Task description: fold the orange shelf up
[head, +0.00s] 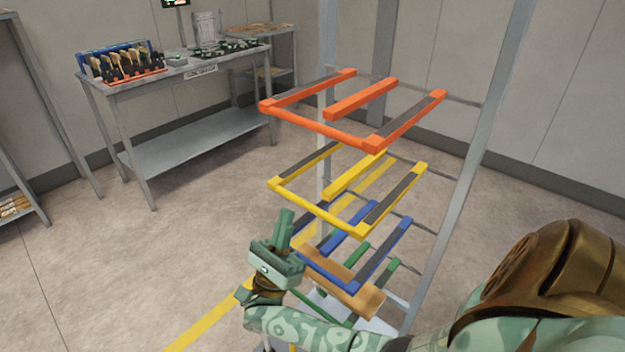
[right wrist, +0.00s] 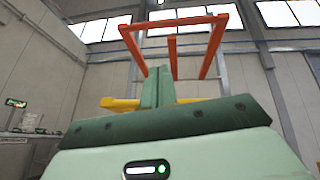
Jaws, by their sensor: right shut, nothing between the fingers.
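The orange shelf (head: 318,127) is an open frame with a middle bar, at the top of a grey metal rack. It lies folded out, roughly level. In the right wrist view the orange shelf (right wrist: 172,26) shows from below, above the fingers. My right gripper (head: 286,216) is shut and empty. In the head view it points upward, in front of the rack, lower than the orange shelf and apart from it. Its closed fingers (right wrist: 158,88) also show in the right wrist view. My left gripper is not in view.
Below hang a yellow shelf (head: 318,208), a blue shelf (head: 385,258) and green bars, with a brown board (head: 345,285) low down. A rack post (head: 470,170) stands at the right. A metal table (head: 190,130) with parts stands back left.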

